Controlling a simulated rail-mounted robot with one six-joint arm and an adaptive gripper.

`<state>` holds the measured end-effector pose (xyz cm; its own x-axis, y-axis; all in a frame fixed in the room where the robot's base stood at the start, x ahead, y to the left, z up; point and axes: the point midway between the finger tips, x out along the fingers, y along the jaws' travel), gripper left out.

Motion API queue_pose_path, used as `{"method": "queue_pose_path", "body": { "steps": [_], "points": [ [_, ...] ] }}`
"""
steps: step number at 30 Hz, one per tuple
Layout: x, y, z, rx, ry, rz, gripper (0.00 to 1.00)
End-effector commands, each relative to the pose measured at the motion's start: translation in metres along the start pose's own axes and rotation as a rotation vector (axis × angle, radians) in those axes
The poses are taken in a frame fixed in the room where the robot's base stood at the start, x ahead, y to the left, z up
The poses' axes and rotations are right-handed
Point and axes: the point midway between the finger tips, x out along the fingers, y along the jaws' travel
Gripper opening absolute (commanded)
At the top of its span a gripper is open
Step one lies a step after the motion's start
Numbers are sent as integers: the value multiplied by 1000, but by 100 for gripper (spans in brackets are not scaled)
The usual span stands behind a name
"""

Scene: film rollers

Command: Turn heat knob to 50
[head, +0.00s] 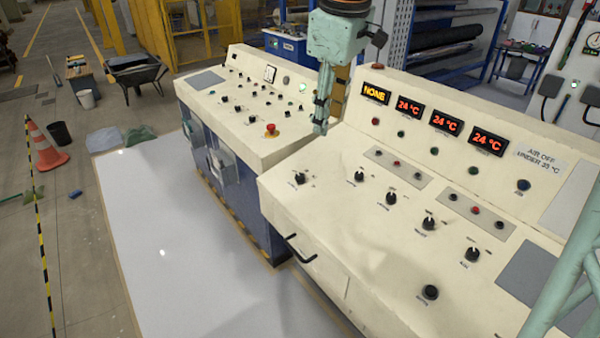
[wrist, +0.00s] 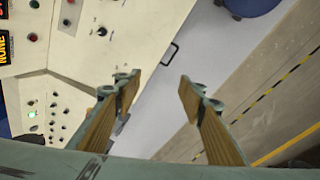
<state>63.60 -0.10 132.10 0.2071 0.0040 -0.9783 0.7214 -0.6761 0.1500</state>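The cream console in the head view carries several black rotary knobs. One knob (head: 301,178) sits at the left, and others run right along a slanted row: a second (head: 359,175), a third (head: 391,197), a fourth (head: 428,223) and a fifth (head: 472,254). Their labels are too small to read, so I cannot tell which is the heat knob. My gripper (head: 320,128) hangs above the console's left end, apart from the knobs. The wrist view shows my gripper (wrist: 158,84) open and empty, with one black knob (wrist: 101,32) beyond the left finger.
Displays read NONE (head: 376,93) and 24 °C (head: 409,106), with two more at 24 °C. A black handle (head: 300,250) sticks out from the console front. A second console (head: 235,105) with a red button (head: 271,130) stands left. The pale floor (head: 190,250) in front is clear.

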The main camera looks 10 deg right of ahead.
Motion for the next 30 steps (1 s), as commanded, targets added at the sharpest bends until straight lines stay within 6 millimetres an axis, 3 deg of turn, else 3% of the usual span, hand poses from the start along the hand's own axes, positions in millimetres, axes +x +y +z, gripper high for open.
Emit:
{"method": "queue_pose_path", "body": {
  "steps": [17,30],
  "points": [
    [66,72,-64,-249,-24,-37,37],
    [131,118,-105,-440,-34,-66,37]
  ]
}}
